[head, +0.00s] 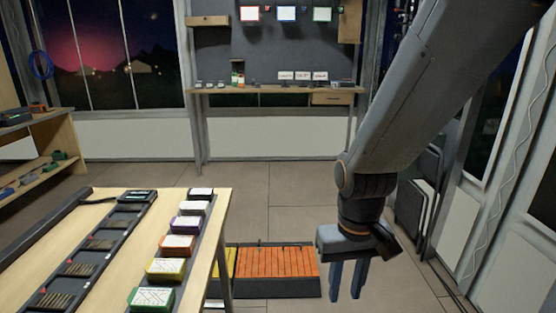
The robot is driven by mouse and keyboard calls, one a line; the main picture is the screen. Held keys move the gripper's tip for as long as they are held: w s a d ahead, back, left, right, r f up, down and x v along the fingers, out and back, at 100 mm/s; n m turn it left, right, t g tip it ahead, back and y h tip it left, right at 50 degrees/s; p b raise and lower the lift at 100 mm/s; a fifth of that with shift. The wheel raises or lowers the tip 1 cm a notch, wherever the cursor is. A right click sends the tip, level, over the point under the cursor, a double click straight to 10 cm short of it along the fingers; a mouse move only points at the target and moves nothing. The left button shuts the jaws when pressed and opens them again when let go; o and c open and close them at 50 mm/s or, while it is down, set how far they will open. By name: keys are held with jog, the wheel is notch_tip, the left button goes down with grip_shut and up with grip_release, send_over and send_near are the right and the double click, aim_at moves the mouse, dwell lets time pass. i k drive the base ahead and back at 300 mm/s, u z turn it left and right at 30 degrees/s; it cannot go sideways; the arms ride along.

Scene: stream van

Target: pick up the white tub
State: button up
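I cannot make out a white tub in the head view. My gripper (347,296) hangs at the lower right, pointing down. Its two blue-grey fingers are apart with floor showing between them, and nothing is held. In the picture it is just right of a low dark tray with orange slats (277,262) on the floor.
A wooden table (120,225) at the lower left bears a dark slotted rack (93,249) and a row of coloured, white-topped boxes (178,244). A bench (270,91) with small items stands at the far wall. Dark panels (413,210) lean at the right. Mid floor is clear.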

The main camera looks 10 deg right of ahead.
aim_at(335, 83)
jog(key=i, duration=1.1)
jog(key=z, duration=1.2)
